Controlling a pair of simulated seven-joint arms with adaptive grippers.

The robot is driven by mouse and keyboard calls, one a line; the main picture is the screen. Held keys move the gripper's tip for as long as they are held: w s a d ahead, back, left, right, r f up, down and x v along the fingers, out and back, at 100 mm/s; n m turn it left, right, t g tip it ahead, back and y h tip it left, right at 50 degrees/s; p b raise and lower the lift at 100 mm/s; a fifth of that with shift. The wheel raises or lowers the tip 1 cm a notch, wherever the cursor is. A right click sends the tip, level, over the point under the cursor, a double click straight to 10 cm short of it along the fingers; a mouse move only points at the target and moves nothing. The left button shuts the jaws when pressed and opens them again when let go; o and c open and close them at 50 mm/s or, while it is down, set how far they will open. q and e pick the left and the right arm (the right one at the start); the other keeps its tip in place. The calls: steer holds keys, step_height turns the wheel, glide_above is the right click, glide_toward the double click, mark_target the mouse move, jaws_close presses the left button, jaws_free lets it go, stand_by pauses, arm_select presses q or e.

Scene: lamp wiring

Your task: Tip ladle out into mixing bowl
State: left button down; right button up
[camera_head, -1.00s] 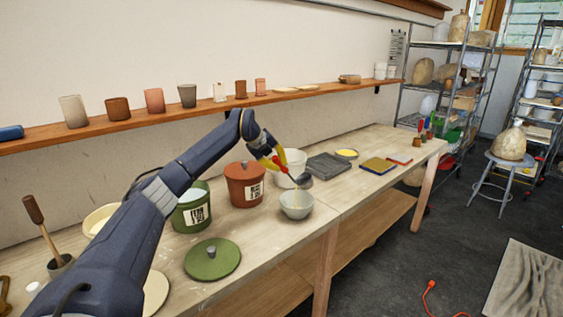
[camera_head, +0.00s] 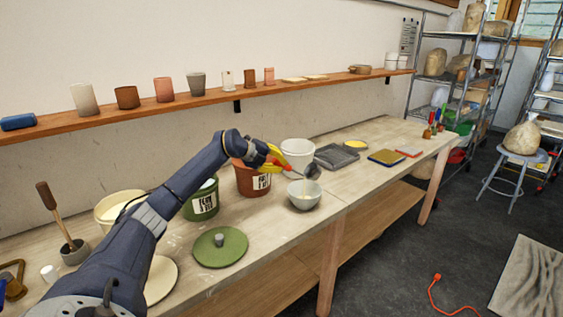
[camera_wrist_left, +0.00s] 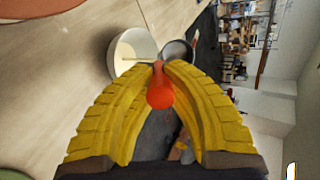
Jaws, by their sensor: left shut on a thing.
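My left gripper (camera_head: 276,160) has yellow fingers and is shut on the ladle's red handle, also seen between the fingers in the left wrist view (camera_wrist_left: 160,90). The ladle's dark cup (camera_head: 313,171) is just above the far right rim of the pale mixing bowl (camera_head: 304,196), and looks tilted. A thin pale streak runs from the cup into the bowl. In the left wrist view the bowl (camera_wrist_left: 128,42) and the cup (camera_wrist_left: 178,50) lie beyond the fingertips. The inside of the cup is hidden. My right gripper is not in view.
A red-brown bucket (camera_head: 252,182), green bucket (camera_head: 202,203) and white bucket (camera_head: 298,147) stand behind or left of the bowl. A green lid (camera_head: 220,247) lies at the front. A grey tray (camera_head: 336,157) is at the right. The bench (camera_head: 370,184) right of the bowl is clear.

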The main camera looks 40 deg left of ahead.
arm_select(q)
step_height(320, 180, down, 9)
steer(key=s+a+n+t+h, duration=0.1)
steer(key=t+h, duration=0.1)
steer(key=t, duration=0.3)
steer(key=shift+s+a+r+t+h, duration=0.2)
steer(key=shift+s+t+h, duration=0.1)
steer(key=shift+s+h, duration=0.1)
stand_by(0.6)
steer(key=shift+f, duration=0.15)
stand_by(2.6)
step_height(320, 180, up, 3)
stand_by(0.5)
stand_by(0.3)
